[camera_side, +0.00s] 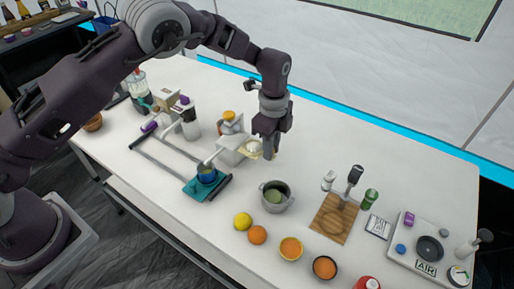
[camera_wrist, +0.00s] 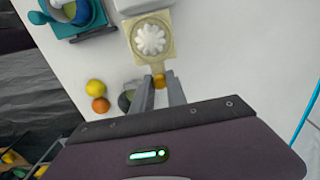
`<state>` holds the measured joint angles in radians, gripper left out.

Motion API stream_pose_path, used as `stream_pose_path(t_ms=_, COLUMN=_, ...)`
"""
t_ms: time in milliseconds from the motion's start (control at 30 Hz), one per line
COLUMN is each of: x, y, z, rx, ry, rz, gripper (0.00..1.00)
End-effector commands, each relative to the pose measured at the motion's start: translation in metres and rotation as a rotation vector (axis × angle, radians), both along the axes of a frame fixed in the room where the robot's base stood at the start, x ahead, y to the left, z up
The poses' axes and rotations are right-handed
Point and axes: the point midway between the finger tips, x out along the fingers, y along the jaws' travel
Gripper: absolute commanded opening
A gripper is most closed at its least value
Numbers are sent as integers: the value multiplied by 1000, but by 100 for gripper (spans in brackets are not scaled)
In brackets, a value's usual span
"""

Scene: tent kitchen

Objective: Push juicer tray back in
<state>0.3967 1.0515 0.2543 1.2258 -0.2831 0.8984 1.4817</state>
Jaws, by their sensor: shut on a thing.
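The juicer (camera_side: 231,148) is a white block with an orange-topped part, standing mid-table in the side view. Its cream square tray (camera_side: 246,153) sticks out on the right side and carries a white ribbed cone. In the wrist view the tray (camera_wrist: 138,30) and its cone (camera_wrist: 151,38) lie just beyond my fingers, with a short handle pointing toward me. My gripper (camera_side: 268,152) points down at the tray's outer end. In the wrist view my gripper (camera_wrist: 160,80) is shut on the handle's orange end. The juicer body (camera_wrist: 136,4) is cut off at the top.
A grey pot (camera_side: 276,197) stands close in front of my gripper. A teal stand with a blue cup (camera_side: 207,175) is to the left. A lemon (camera_side: 243,221), an orange (camera_side: 257,235) and bowls line the front. The table behind my gripper is clear.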

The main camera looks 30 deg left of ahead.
Motion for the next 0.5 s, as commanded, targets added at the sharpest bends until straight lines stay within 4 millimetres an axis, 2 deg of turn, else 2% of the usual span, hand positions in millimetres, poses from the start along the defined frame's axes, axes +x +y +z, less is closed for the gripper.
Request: stream_pose_path(t_ms=500, x=0, y=52, z=0, rx=0, ry=0, rz=3, gripper=0)
